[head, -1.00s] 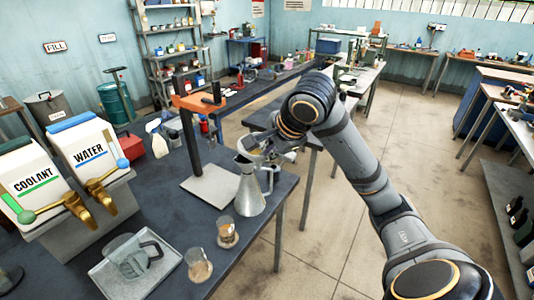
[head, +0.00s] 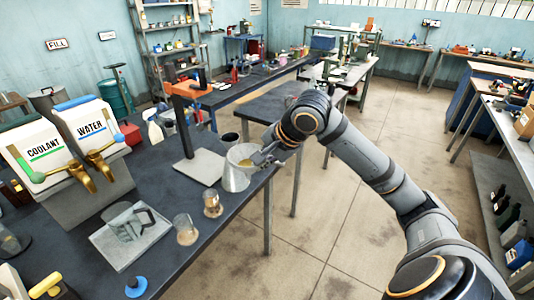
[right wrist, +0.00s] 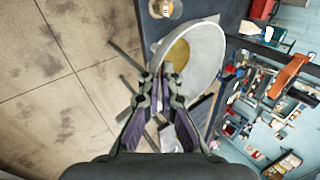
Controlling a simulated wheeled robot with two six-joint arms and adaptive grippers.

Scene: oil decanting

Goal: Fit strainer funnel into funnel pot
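The strainer funnel (head: 246,150) is a wide grey cone with a yellowish mesh inside. In the right wrist view the funnel (right wrist: 207,50) fills the top middle, its mesh disc showing. My right gripper (head: 263,157) is shut on its rim; the fingertips (right wrist: 168,76) also show closed there in the right wrist view. The grey metal funnel pot (head: 235,180) stands near the table's right edge, below the funnel. Its mouth is hidden, so I cannot tell whether the funnel's spout is inside it.
The orange-topped stand (head: 188,88) is just left of the pot. Two glass beakers (head: 213,205) (head: 186,230) stand in front, and a tray with a clear jug (head: 131,245) lies front left. Coolant and water dispensers (head: 92,125) are at the left. Open floor is right.

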